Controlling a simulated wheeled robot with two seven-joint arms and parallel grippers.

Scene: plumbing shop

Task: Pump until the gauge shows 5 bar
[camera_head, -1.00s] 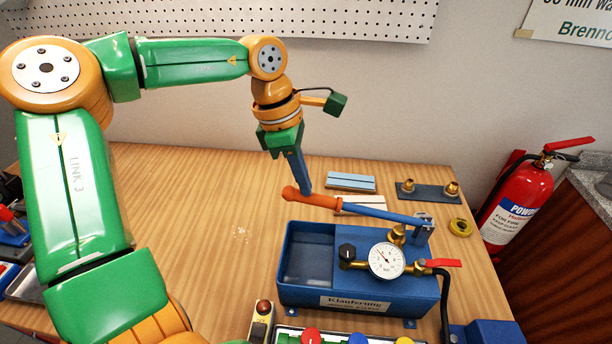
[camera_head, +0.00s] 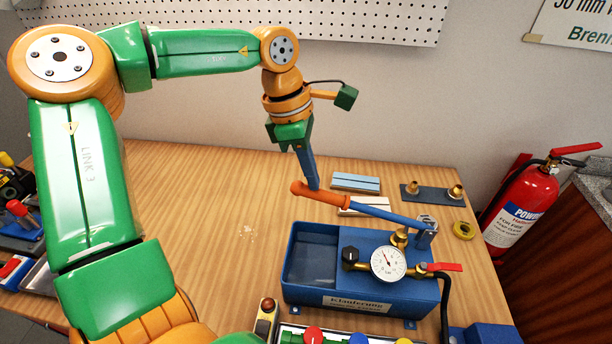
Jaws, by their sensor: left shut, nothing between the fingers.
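The blue test pump (camera_head: 340,297) stands on the wooden bench with its open tank on the left. Its blue lever (camera_head: 385,214) slopes up to the left and ends in an orange grip (camera_head: 320,193). The round white gauge (camera_head: 388,262) faces me; its needle points to the upper left, but the figures are too small to read. My left gripper (camera_head: 313,186) is shut and empty, pointing down at the orange grip, with its tips at or just behind it; I cannot tell whether they touch. My right gripper is not in view.
A red-handled valve (camera_head: 444,267) and black hose are at the pump's right. A fire extinguisher (camera_head: 522,205) stands right. The bench's middle left is clear.

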